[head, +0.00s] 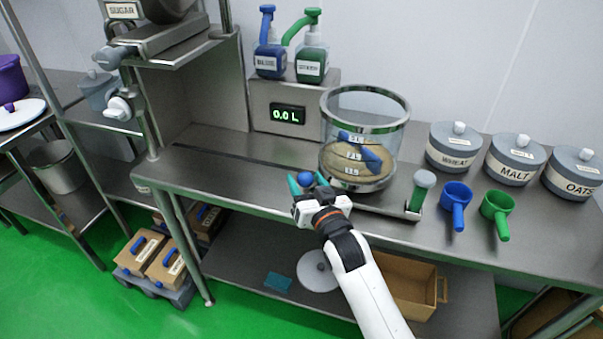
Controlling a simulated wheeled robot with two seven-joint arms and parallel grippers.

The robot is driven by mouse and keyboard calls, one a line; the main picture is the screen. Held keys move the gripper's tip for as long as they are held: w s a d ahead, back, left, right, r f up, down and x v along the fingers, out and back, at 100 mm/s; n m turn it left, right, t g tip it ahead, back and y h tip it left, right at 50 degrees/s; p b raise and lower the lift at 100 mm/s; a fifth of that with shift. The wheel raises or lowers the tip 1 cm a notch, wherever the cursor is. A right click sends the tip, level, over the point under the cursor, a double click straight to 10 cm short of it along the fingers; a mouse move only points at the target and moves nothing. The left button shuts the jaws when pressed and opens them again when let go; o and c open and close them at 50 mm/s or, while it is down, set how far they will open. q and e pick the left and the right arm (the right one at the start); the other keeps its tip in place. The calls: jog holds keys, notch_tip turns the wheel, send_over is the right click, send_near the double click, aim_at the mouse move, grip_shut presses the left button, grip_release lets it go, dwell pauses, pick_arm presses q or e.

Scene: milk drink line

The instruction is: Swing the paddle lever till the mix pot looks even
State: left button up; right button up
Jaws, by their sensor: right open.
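The mix pot (393,135) is a clear cylinder with metal rims on the steel bench. It holds a tan mix (350,172) at the bottom, with a blue paddle (372,158) in it; I cannot tell how even the mix is. A blue ball knob (305,178) sits at the pot's lower left, perhaps the paddle lever's end. My right gripper (307,183) is open, with its teal fingertips on either side of the knob; contact is unclear. My left gripper is out of view.
A display box (287,114) reading 0.0 L, carrying blue and green pump bottles, stands behind left. Blue (456,205) and green (497,215) scoops and lidded wheat, malt and oats tubs (514,160) are at right. The bench left of my gripper is mostly clear.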

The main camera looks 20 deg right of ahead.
jog(key=shift+w+a, duration=0.1)
jog(key=shift+w, duration=1.45)
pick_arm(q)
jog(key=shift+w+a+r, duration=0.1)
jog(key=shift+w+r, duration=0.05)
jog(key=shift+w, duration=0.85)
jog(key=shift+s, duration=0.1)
pick_arm(e)
jog(key=shift+c, duration=0.2)
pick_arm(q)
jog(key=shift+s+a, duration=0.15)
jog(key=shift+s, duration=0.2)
pick_arm(e)
grip_shut()
